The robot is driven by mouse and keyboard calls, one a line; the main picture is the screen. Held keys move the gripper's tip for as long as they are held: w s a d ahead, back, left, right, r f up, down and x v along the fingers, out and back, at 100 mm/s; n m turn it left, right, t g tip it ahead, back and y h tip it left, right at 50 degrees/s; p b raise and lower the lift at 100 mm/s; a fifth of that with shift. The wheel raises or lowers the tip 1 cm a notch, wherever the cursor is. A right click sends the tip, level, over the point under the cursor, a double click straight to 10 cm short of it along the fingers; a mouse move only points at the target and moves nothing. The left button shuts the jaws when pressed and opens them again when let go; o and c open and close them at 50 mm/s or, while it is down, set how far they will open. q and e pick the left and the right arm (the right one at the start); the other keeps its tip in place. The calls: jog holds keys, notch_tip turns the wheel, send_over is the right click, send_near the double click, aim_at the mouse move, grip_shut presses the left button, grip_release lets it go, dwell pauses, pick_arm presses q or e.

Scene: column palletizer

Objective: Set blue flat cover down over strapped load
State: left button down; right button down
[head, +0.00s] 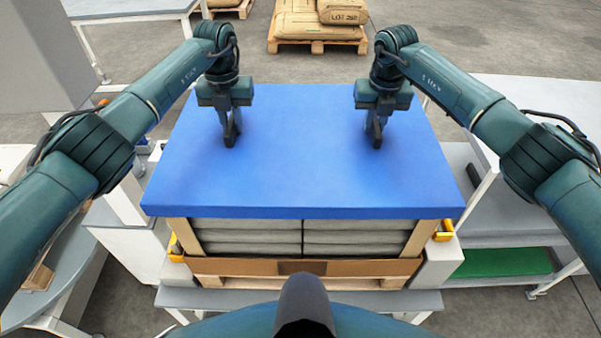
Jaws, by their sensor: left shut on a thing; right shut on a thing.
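The blue flat cover (300,165) is level above the strapped load. Its front edge hides the tops of the pale corner boards, so I cannot tell whether it rests on them or hangs slightly above. Below it show stacked grey sacks (305,236) between corner boards, with a brown cardboard band (350,267) low at the front, on a wooden pallet (240,283). My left gripper (231,138) points down and is shut on the cover at its left half. My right gripper (377,140) is likewise shut on the cover at its right half. The gripped spots are hidden by the fingers.
White stands with yellow parts (443,232) flank the pallet. A grey table (510,212) with a green sheet (503,262) on its lower shelf stands at right. A pallet of brown sacks (303,22) is at the back, with open floor (490,35) beside it.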

aim_at(236, 143)
pick_arm(q)
jog(key=shift+r, duration=0.15)
pick_arm(e)
jog(key=shift+d+r, duration=0.1)
jog(key=shift+r, duration=0.05)
